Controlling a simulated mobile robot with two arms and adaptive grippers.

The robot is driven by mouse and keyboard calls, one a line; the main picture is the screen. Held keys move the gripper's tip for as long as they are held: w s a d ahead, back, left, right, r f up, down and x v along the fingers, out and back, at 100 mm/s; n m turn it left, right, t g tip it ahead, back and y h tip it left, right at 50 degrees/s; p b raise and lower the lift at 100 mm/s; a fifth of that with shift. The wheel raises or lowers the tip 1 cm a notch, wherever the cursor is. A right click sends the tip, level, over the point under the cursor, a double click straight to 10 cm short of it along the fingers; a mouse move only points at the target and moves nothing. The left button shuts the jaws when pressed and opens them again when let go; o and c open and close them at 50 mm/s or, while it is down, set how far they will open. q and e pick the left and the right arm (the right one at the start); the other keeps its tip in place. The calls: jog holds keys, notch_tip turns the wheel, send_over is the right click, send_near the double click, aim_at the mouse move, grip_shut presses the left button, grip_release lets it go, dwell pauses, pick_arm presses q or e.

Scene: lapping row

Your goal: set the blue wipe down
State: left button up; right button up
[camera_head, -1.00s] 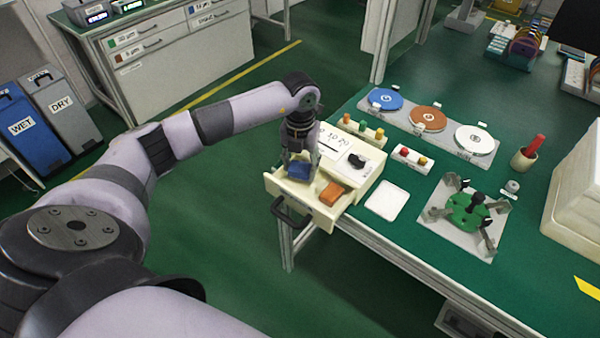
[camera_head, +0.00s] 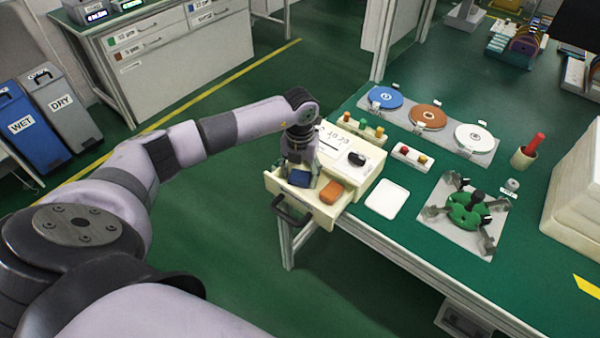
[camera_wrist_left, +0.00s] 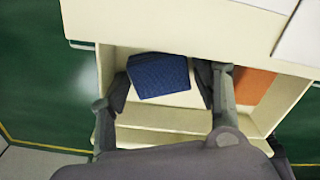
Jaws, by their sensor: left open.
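The blue wipe (camera_head: 299,178) lies in the pulled-out cream drawer (camera_head: 322,218), beside an orange block-like thing (camera_head: 331,192). My left gripper (camera_head: 300,171) is over the drawer, pointing down. In the left wrist view the blue wipe (camera_wrist_left: 160,76) shows between the two fingers of my left gripper (camera_wrist_left: 163,90). The fingers are open, with gaps beside the wipe. Part of the orange thing (camera_wrist_left: 254,86) shows to the right of the right finger. My right gripper is not in view.
The drawer's cabinet (camera_head: 358,150) stands at the green bench's corner. A white tray (camera_head: 387,199) and a green fixture with grey arms (camera_head: 468,212) lie to the right. Blue, brown and white discs (camera_head: 428,117) are behind. The floor before the drawer is clear.

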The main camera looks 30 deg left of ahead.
aim_at(300, 175)
pick_arm(q)
jog(key=shift+r, duration=0.1)
notch_tip(300, 175, up, 12)
jog(key=b, duration=0.1)
dwell(0.4)
dwell(0.4)
